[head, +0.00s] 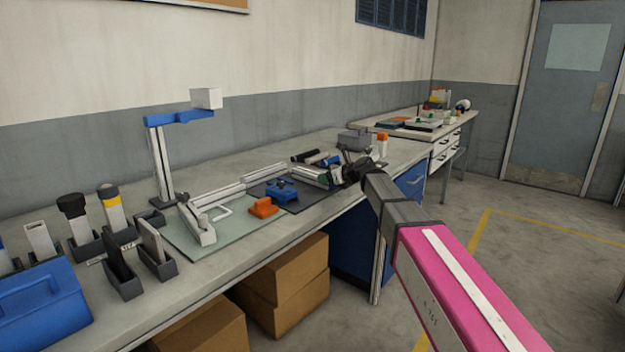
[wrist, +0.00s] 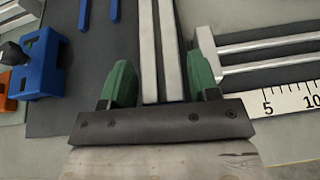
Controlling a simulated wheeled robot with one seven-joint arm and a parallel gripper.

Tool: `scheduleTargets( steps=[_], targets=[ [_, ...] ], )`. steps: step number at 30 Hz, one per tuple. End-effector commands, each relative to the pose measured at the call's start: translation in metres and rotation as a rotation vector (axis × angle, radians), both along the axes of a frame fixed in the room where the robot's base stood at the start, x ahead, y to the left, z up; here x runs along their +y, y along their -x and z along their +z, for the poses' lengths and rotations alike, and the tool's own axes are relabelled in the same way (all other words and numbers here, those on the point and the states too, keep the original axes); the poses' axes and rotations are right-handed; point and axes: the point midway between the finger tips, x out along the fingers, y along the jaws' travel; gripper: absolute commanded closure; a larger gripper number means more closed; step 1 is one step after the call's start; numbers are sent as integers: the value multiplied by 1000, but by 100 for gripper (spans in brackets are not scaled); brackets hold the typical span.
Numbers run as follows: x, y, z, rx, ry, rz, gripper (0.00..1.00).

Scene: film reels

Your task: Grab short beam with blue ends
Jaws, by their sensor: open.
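In the wrist view my gripper (wrist: 160,80) is open, with one green-padded finger on each side of a pale grey grooved beam (wrist: 160,40). The beam runs up between the fingers and out of the top of the picture. In the head view my gripper (head: 340,176) is low over the dark mat, by the right end of a short pale beam (head: 307,176). My arm hides part of that area.
A blue clamp-like block (wrist: 40,62) lies left of my gripper, beside an orange block (head: 263,207). A blue lamp-like stand (head: 160,155) rises at the back left.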

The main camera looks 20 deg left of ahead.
Motion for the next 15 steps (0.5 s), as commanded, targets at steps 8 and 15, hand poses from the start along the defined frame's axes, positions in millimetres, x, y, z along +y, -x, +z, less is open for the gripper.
scheduleTargets(
  steps=[8,15],
  targets=[
    [8,-4,-4,0,0,0,45],
    [8,-4,-3,0,-1,0,91]
  ],
)
